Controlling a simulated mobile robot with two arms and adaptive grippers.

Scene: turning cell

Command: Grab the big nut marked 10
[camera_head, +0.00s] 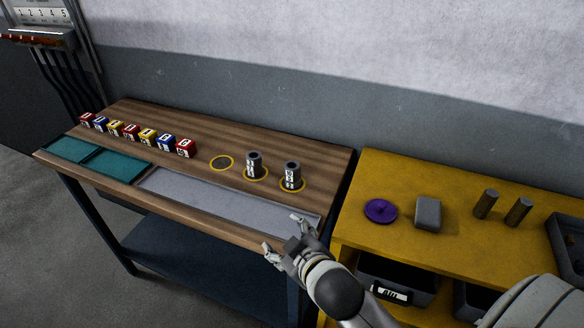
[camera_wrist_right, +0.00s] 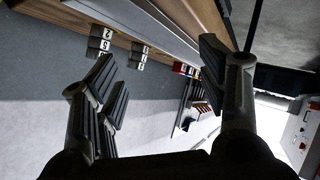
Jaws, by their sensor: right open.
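Two grey hollow cylindrical nuts with white marked labels stand upright on the wooden bench (camera_head: 230,140): the left nut (camera_head: 254,166) and the right nut (camera_head: 292,176), each within a yellow ring. Their numbers are too small to read surely, so I cannot tell which is marked 10. Two labelled grey pieces (camera_wrist_right: 98,45) and (camera_wrist_right: 139,55) also show upside down in the right wrist view. My right gripper (camera_head: 281,233) is open and empty, in front of the nuts near the bench's front right corner. Its spread fingers also show in the wrist view (camera_wrist_right: 165,88). My left gripper is not in view.
An empty yellow ring (camera_head: 221,163) lies left of the nuts. Several coloured marked blocks (camera_head: 141,135) line the bench's left. A grey tray strip (camera_head: 215,195) and teal mats (camera_head: 115,163) lie in front. A yellow table (camera_head: 385,240) holds a purple disc (camera_head: 380,211), grey block (camera_head: 428,213) and two cylinders (camera_head: 486,204).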

